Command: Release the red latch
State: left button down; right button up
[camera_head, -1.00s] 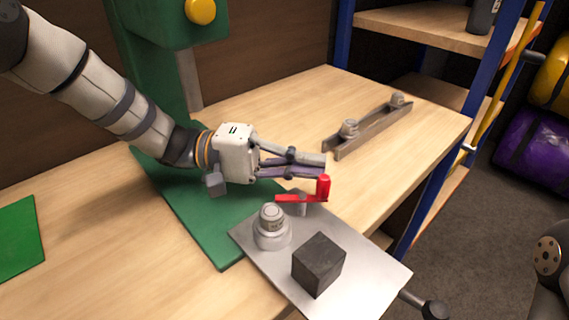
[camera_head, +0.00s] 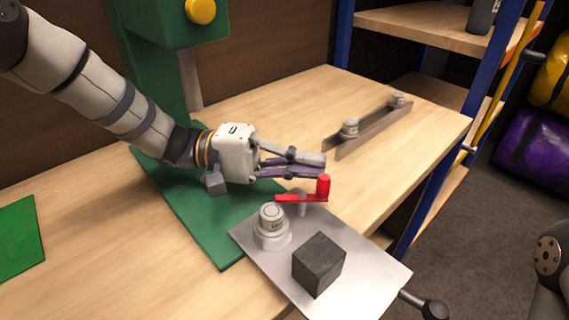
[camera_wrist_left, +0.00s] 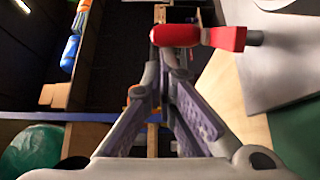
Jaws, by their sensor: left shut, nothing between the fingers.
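The red latch (camera_head: 305,198) is a flat red lever with an upright red knob at its right end. It sits on a short post at the far edge of a grey metal plate (camera_head: 375,275). My left gripper (camera_head: 324,165) is shut and empty, its fingertips just behind and above the knob in the head view. In the left wrist view the red latch (camera_wrist_left: 195,36) lies across the top, just beyond the closed fingertips (camera_wrist_left: 165,55). I cannot tell whether they touch it. My right gripper is not in view.
A grey weight (camera_head: 271,228) and a dark cube (camera_head: 318,265) stand on the plate. A green machine base (camera_head: 205,225) lies under the left gripper. A metal rail (camera_head: 370,130) with two weights is farther back. Bare wooden tabletop (camera_head: 290,110) lies between.

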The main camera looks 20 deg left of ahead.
pick_arm(q)
jog(key=a, duration=1.2)
jog(key=shift+s, duration=0.4)
